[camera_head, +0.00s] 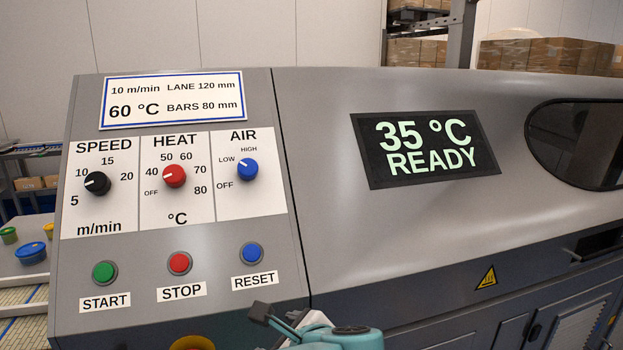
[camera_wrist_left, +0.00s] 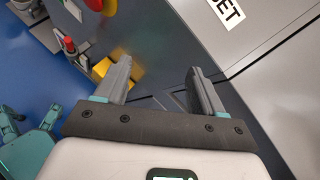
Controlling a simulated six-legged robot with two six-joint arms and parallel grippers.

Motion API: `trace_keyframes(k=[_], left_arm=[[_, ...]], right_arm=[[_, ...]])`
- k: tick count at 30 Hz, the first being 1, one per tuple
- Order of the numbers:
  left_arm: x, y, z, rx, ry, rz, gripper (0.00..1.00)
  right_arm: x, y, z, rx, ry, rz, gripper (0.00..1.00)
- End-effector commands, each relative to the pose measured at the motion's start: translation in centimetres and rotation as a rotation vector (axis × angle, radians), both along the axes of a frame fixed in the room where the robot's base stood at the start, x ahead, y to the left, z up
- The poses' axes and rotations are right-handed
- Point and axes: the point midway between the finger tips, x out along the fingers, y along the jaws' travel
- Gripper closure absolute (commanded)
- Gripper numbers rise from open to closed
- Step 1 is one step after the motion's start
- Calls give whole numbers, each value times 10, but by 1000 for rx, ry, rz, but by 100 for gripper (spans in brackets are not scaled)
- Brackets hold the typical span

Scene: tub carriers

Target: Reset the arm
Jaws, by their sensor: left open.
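My left gripper (camera_head: 280,320) is at the bottom of the head view, in front of the machine's panel and just below the RESET label (camera_head: 254,282). In the left wrist view its two fingers (camera_wrist_left: 158,74) are spread apart with nothing between them. The blue RESET button (camera_head: 252,252) is above the gripper, which is apart from it in the picture. Part of the RESET label also shows at the top of the left wrist view (camera_wrist_left: 226,14). My right gripper is in neither view.
The grey control panel (camera_head: 130,260) has a green START button (camera_head: 104,271), a red STOP button (camera_head: 179,263) and three knobs. The display (camera_head: 425,148) reads 35 °C READY. A yellow ring (camera_head: 193,343) is at the lower edge. Tubs (camera_head: 31,252) stand at left.

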Motion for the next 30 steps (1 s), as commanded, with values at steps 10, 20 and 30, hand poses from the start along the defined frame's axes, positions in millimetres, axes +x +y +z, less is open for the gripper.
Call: trace_keyframes(k=[10, 20, 30], left_arm=[[-91, 26, -273, -707, 530, 542, 31], [-204, 53, -396, -1360, 342, 1888, 31], [-219, 73, -410, -1406, 139, 2167, 31]], right_arm=[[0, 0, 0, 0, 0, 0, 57], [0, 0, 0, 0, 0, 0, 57], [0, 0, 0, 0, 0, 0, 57]])
